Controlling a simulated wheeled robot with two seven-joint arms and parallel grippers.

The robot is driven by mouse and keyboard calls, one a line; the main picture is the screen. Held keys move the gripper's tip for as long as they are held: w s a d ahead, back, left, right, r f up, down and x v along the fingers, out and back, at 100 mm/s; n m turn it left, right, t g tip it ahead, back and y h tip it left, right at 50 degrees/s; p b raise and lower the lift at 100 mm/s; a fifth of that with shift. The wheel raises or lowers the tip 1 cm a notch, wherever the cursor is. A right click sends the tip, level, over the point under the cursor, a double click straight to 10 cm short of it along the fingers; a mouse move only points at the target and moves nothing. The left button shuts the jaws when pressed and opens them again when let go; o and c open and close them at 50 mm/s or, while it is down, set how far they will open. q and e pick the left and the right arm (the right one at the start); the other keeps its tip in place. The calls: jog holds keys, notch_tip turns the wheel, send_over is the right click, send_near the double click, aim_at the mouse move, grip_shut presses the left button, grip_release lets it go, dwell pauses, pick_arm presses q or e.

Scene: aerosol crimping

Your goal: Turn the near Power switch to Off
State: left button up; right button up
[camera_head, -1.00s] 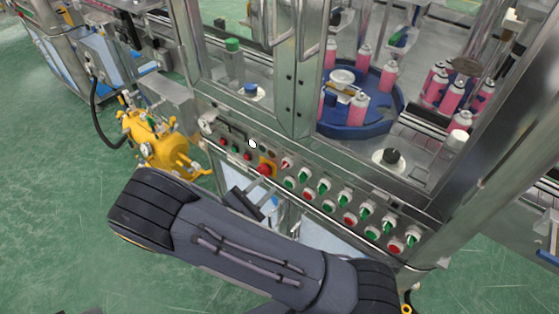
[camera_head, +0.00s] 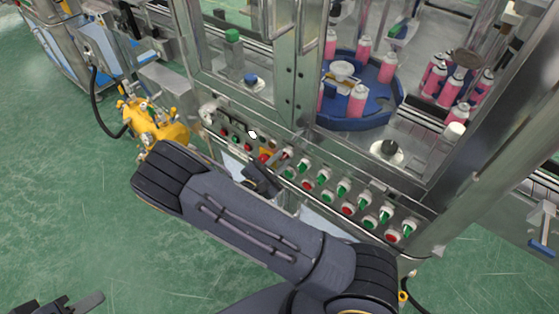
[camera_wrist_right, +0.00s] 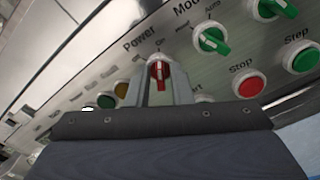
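The near Power switch is a red knob (camera_wrist_right: 159,72) on a white collar, under the "Power" label in the right wrist view. It also shows as a small knob (camera_head: 288,152) in the head view. Its red handle points roughly down the picture in the wrist view. My right gripper (camera_wrist_right: 162,84) has its two fingers apart, one on each side of the handle; I cannot tell if they touch it. In the head view the right gripper (camera_head: 264,177) is at the panel, partly behind my forearm. Part of my left gripper (camera_head: 68,303) shows at the lower left.
A row of green selector switches and red and green buttons (camera_head: 347,208) runs right along the panel. A yellow tank (camera_head: 160,132) stands left. Pink cans (camera_head: 357,99) stand inside the machine.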

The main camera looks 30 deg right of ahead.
grip_shut()
jog(key=shift+n, duration=0.3)
jog(key=n, duration=0.5)
jog(key=shift+w+p, duration=0.1)
jog(key=shift+p, duration=0.25)
jog(key=n+p, duration=0.1)
jog(key=n, duration=0.5)
jog(key=shift+a, duration=0.1)
jog(key=shift+n, duration=0.4)
jog(key=shift+o, duration=1.4)
grip_release()
